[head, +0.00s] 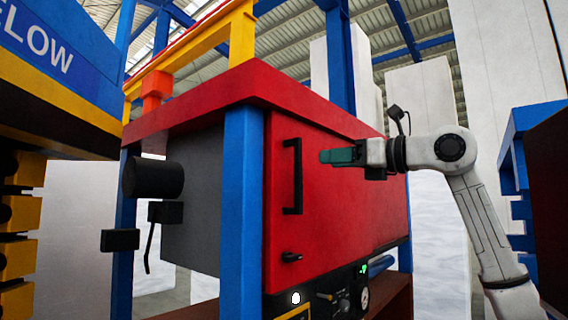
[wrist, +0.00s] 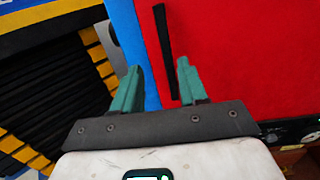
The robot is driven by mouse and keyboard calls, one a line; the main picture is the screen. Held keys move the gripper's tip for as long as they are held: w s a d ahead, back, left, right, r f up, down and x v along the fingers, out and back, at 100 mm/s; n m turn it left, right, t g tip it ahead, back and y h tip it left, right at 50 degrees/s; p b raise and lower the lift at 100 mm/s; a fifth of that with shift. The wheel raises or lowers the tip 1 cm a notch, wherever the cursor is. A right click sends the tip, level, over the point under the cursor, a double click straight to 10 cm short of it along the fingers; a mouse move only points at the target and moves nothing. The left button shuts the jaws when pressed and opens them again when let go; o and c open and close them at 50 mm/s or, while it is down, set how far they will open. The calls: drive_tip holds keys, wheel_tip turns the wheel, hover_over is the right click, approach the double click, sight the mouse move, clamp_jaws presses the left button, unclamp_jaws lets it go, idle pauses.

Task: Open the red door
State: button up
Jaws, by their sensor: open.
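The red door (head: 335,215) is the front face of a red cabinet and appears shut. Its black vertical bar handle (head: 292,176) is near the left edge, beside a blue post (head: 242,210). My gripper (head: 324,157) is in front of the door, to the right of the handle in the head view. In the wrist view, my gripper (wrist: 158,70) shows two teal fingers spread apart with nothing between them. The handle (wrist: 166,50) there lies beyond the fingertips, between their lines, against the red door (wrist: 240,60). I see no contact with the handle.
A small black latch (head: 291,257) sits low on the door. Below it is a panel with a gauge (head: 365,298) and a green light. A black cylinder (head: 153,178) sticks out left of the blue post. Yellow and black machinery (head: 20,215) stands at far left.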

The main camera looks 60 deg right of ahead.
sight(301, 164)
drive_tip(key=shift+g, duration=0.3)
drive_tip(key=p+x, duration=0.1)
drive_tip(key=x, duration=0.2)
drive_tip(key=p+x, duration=0.1)
drive_tip(key=x, duration=0.3)
drive_tip(key=p+x, duration=0.1)
drive_tip(key=x, duration=0.2)
drive_tip(key=shift+w+d, duration=0.25)
drive_tip(key=shift+d, duration=0.2)
drive_tip(key=shift+c, duration=0.2)
clamp_jaws()
